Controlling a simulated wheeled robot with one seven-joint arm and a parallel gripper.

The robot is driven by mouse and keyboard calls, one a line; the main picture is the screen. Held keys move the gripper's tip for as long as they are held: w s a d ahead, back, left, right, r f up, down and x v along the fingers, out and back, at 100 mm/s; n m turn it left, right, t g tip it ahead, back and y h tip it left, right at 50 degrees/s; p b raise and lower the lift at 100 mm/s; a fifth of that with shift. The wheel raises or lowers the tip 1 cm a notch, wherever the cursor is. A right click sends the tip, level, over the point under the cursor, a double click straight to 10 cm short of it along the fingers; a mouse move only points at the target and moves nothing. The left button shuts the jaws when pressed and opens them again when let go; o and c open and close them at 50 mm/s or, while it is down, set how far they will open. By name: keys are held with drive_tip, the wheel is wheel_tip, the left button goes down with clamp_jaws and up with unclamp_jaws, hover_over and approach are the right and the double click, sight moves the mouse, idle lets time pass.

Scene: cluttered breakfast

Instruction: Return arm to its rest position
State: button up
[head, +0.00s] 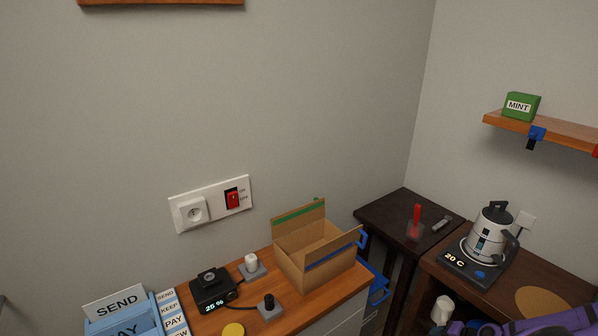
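My gripper is not seen in the head view. A purple and dark shape (555,322) shows at the bottom right edge, cut off by the frame. I cannot tell from this view whether it is part of my arm. Whether my gripper holds anything is hidden.
An open cardboard box (315,262) stands on the wooden counter (345,287), beside a black device (212,289) reading 25 %. A kettle (490,232) sits on its base (468,262) at the right. A shelf (560,130) holds a green MINT box (521,106). A blue SEND/PAY organizer (120,318) stands bottom left.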

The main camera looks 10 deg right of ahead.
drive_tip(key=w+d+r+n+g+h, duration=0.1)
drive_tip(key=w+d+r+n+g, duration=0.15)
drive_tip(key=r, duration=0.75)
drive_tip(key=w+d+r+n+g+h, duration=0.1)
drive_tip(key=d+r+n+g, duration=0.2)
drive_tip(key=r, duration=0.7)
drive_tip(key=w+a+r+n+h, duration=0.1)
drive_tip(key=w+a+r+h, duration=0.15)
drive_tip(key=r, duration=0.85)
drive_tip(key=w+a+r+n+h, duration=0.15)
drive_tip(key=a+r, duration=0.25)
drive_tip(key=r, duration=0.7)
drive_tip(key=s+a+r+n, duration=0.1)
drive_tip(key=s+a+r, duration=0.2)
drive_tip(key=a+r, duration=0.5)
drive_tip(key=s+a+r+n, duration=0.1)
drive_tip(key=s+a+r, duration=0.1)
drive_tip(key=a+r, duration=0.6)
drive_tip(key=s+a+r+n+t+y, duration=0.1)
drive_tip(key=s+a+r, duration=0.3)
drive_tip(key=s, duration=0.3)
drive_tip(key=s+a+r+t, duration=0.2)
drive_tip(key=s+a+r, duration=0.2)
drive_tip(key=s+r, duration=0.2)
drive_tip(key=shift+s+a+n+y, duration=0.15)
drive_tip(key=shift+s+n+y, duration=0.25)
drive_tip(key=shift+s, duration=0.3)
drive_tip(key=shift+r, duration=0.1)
